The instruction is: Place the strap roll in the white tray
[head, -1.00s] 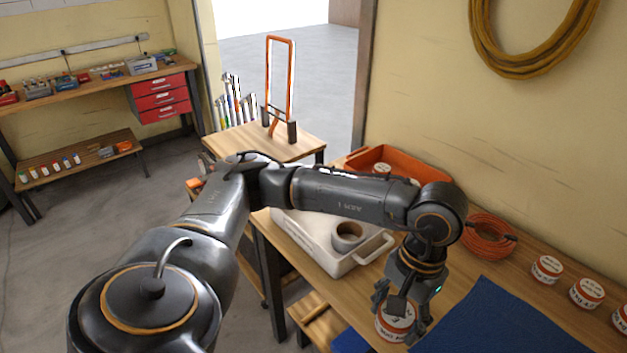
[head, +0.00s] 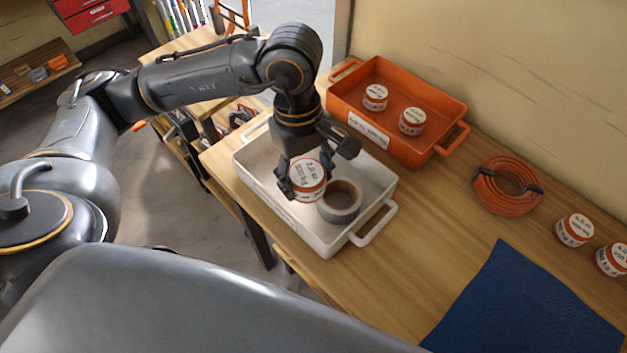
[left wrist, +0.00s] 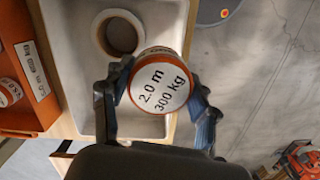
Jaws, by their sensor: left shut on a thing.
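The strap roll (head: 308,178), white with orange edges, is held in my left gripper (head: 304,180) over the white tray (head: 327,241). In the left wrist view the roll (left wrist: 160,86) sits between the two fingers, and its label reads 2.0 m 300 kg. The tray (left wrist: 72,45) shows behind and beside it. The roll appears above the tray floor; the exact gap cannot be told. A grey tape roll (head: 340,203) lies in the tray close to the held roll. My right gripper is not in view.
An orange tray (head: 385,135) with two similar rolls stands behind the white tray. An orange coil (head: 507,187), more rolls (head: 575,230) and a blue mat (head: 525,305) lie to the right. The wood between white tray and mat is clear.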

